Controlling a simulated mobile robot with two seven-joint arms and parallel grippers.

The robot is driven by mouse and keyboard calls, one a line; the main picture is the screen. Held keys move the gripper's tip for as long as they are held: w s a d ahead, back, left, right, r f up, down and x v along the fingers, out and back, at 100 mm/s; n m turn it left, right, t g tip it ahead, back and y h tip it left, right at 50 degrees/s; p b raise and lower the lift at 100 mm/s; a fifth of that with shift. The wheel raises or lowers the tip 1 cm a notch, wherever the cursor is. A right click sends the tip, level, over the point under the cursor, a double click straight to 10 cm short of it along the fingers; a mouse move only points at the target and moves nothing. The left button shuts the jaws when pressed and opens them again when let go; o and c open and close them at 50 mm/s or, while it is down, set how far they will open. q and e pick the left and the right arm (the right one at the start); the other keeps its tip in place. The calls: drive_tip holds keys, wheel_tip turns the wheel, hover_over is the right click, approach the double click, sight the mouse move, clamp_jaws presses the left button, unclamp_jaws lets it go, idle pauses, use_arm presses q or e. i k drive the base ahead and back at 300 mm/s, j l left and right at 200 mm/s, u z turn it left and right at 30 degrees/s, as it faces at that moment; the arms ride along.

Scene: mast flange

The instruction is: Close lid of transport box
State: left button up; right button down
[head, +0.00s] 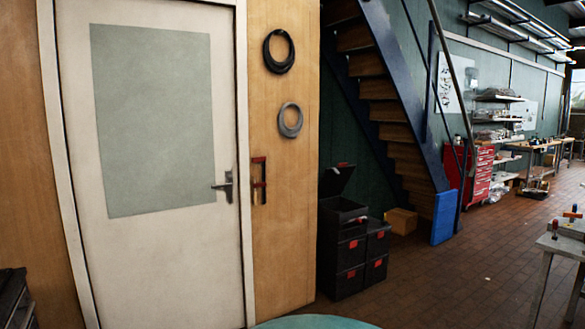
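A stack of black boxes with red latches (344,254) stands on the floor beside the wooden wall panel, right of the white door. The top box (341,212) has its dark lid (337,179) raised and tilted up; its inside is mostly too dark to make out. Which box is the transport box is not marked; this top one is the one that shows an open lid. Neither my left nor my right gripper is in view.
Brown tiled floor (440,270) is open right of the boxes. A cardboard box (401,221) and a blue panel (443,217) stand by the stairs (390,110). A workbench (563,249) is at right. A teal rounded surface (315,322) shows at the bottom, a dark object (14,298) lower left.

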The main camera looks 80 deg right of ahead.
sight(334, 181)
drive_tip(key=z, duration=2.95)
drive_tip(key=i+z, duration=0.3)
drive_tip(key=i, duration=2)
drive_tip(key=i+l+u, duration=0.1)
drive_tip(key=i, duration=1.55)
